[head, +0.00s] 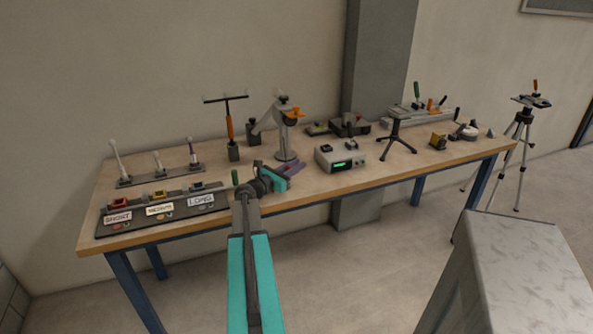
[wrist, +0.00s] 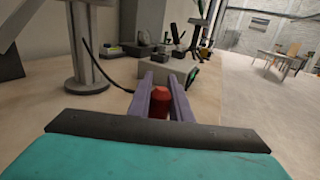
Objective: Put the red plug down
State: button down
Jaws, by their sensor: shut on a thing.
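My gripper (wrist: 159,103) shows in the wrist view with its two purple-grey fingers shut on the red plug (wrist: 158,104). The plug sits between the fingers, and its lower part is hidden behind my dark gripper edge. In the head view my gripper (head: 289,169) is over the front middle of the wooden table (head: 330,182). The plug cannot be made out there. From these views I cannot tell whether the plug touches the table top.
A grey instrument box with a green display (head: 341,159) stands to the right of my gripper. A grey stand (head: 285,140) rises behind it. A labelled tray (head: 160,226) lies at the left front.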

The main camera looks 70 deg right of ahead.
jog(key=shift+f, duration=1.1)
jog(key=shift+f, duration=0.15)
jog(key=c, duration=1.6)
grip_release()
jog(key=b+v, duration=0.1)
jog(key=v, duration=1.1)
jog(key=shift+r, duration=0.25)
